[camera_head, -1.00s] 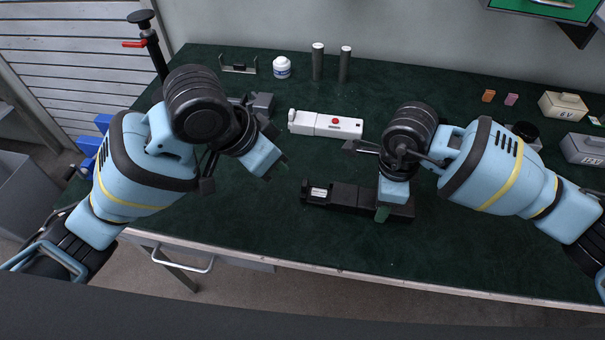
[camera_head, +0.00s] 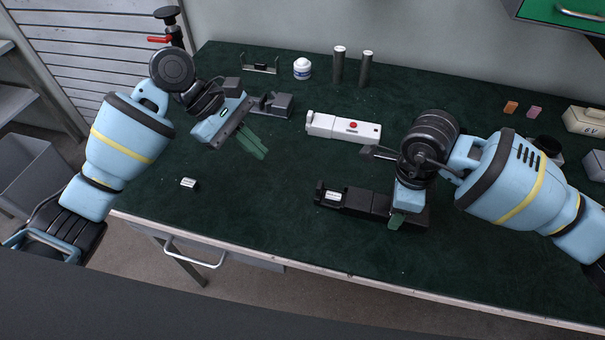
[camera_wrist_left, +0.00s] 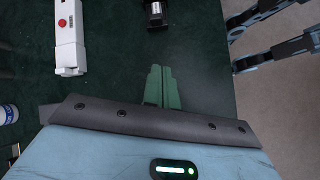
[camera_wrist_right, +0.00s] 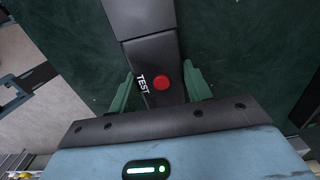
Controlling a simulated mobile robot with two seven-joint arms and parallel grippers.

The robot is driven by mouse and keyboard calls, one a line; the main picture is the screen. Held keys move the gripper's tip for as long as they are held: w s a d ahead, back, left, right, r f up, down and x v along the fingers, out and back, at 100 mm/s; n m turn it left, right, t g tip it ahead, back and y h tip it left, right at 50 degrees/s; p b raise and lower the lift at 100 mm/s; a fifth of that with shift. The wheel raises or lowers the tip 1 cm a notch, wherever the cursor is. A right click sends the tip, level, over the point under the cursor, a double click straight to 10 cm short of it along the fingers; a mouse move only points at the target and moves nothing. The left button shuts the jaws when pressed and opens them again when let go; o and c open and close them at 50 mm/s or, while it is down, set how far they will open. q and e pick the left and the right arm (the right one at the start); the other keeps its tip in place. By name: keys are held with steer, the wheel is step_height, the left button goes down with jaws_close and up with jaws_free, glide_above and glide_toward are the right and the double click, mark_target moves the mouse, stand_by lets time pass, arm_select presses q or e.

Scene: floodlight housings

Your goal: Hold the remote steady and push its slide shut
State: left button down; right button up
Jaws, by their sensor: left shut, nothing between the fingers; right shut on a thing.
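The black remote (camera_head: 356,201) lies on the dark green bench mat at front centre. A small pale piece (camera_head: 333,196) shows in its open-looking left end; I cannot tell exactly how far its slide is open. My right gripper (camera_wrist_right: 160,88) is shut across the remote's body, beside a red button and the word TEST. In the head view the right gripper (camera_head: 397,218) hides part of the remote's right half. My left gripper (camera_head: 265,156) is shut and empty, above the mat to the left of the remote. Its green fingers (camera_wrist_left: 160,70) lie together, and the remote's end shows beyond them.
A white device (camera_head: 343,127) with a red button lies behind the remote. A small black-and-white block (camera_head: 189,184) lies at left. The mat between left gripper and remote is clear.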

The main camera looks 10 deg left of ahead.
arm_select(q)
steer(key=n, duration=0.1)
steer(key=a+n, duration=0.1)
steer(key=n+h, duration=0.1)
steer(key=n, duration=0.1)
steer(key=shift+w+a+r, duration=0.2)
steer(key=shift+w+a, duration=0.15)
steer(key=shift+d+f, duration=0.1)
glide_toward(330, 194)
steer(key=a+f, duration=0.2)
steer(key=a, duration=0.1)
steer(key=shift+w+a+f, duration=0.15)
steer(key=shift+w+f, duration=0.2)
steer(key=shift+f, duration=0.05)
steer(key=d, duration=0.3)
steer(key=shift+s+d+f, duration=0.15)
steer(key=shift+f, duration=0.1)
steer(key=shift+d, duration=0.6)
steer(key=d, duration=0.5)
steer(key=shift+s+d, duration=0.2)
steer(key=shift+s, duration=0.2)
steer(key=shift+d, duration=0.2)
arm_select(e)
steer(key=shift+a, duration=0.1)
